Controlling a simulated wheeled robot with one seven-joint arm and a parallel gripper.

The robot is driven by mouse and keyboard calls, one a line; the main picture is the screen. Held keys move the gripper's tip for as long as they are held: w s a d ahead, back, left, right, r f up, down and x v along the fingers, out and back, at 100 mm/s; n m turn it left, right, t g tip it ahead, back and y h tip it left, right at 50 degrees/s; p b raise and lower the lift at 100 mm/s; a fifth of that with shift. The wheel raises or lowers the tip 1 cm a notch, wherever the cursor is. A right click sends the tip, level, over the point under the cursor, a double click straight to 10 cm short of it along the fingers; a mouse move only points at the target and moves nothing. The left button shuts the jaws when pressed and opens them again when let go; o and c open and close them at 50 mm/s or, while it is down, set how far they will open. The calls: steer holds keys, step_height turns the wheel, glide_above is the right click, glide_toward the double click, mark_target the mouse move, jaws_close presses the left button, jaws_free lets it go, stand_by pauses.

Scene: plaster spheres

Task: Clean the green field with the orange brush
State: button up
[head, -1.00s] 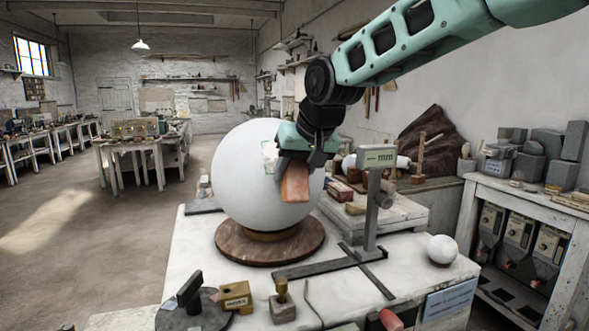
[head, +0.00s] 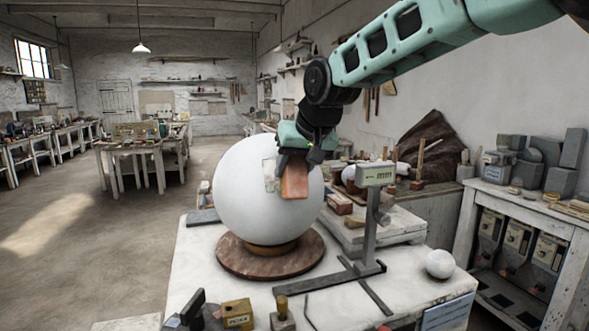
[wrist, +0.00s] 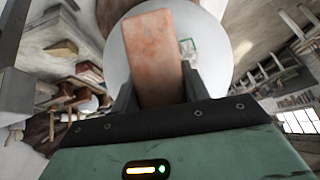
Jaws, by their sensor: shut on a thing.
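A large white plaster sphere (head: 262,205) rests on a round brown base (head: 270,262) on the white table. A pale green field (head: 270,176) shows on the sphere's upper right side; it also shows in the wrist view (wrist: 187,48), partly hidden behind the brush. My gripper (head: 296,160) is shut on the orange brush (head: 295,183), a flat reddish-orange block, which also fills the middle of the wrist view (wrist: 152,60). The brush hangs down in front of the sphere, just right of the green field. I cannot tell whether it touches the sphere.
A grey gauge stand (head: 372,220) marked "mm" stands close right of the sphere. A small white sphere (head: 439,264) sits near the table's right edge. A yellow-brown box (head: 236,313) and a wooden-handled stamp (head: 282,314) stand at the front.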

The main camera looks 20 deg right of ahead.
mark_target(298, 181)
steer(key=shift+s+f+b, duration=0.1)
steer(key=shift+f+b, duration=0.35)
steer(key=shift+s+a+f+b, duration=0.15)
steer(key=shift+s+f+b, duration=0.3)
steer(key=shift+f+b, duration=0.4)
steer(key=shift+s+a+f+b, duration=0.1)
steer(key=shift+s+f+b, duration=0.3)
steer(key=shift+f+b, duration=0.4)
steer(key=shift+r, duration=0.1)
steer(key=shift+s+d+r+p, duration=0.1)
steer(key=shift+r+p, duration=0.45)
steer(key=shift+r, duration=0.15)
steer(key=shift+s+d+r+p, duration=0.1)
steer(key=shift+r+p, duration=0.4)
steer(key=shift+r, duration=0.2)
steer(key=shift+f, duration=0.1)
steer(key=shift+w+a+f, duration=0.1)
steer(key=shift+w+f, duration=0.2)
steer(key=shift+w, duration=0.4)
steer(key=shift+r, duration=0.1)
